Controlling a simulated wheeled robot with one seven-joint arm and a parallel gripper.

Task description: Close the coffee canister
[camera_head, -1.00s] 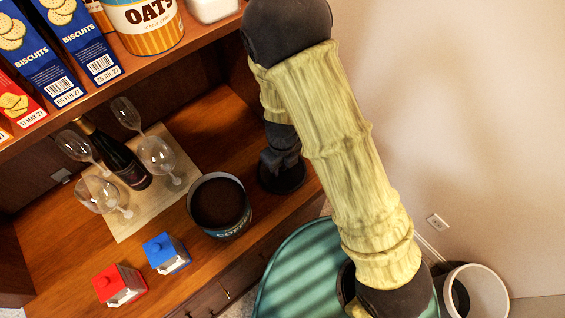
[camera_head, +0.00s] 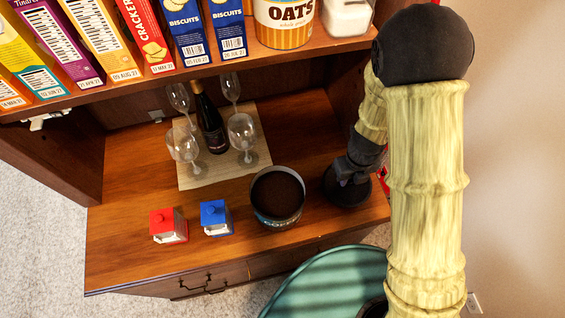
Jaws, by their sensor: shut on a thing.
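The coffee canister (camera_head: 277,216) stands upright on the wooden counter. Its top is open and shows dark brown contents. A dark round lid (camera_head: 346,194) is just to its right, apart from it. My gripper (camera_head: 353,174) is directly above the lid and shut on it. The fingertips are dark against the dark lid and hard to make out. I cannot tell whether the lid touches the counter.
A red box (camera_head: 168,226) and a blue box (camera_head: 216,218) stand left of the canister. Behind it, a bottle (camera_head: 211,128) and several wine glasses stand on a light board (camera_head: 203,181). A shelf above holds biscuit boxes and an oats tin (camera_head: 284,24). A teal round surface (camera_head: 325,283) lies in front.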

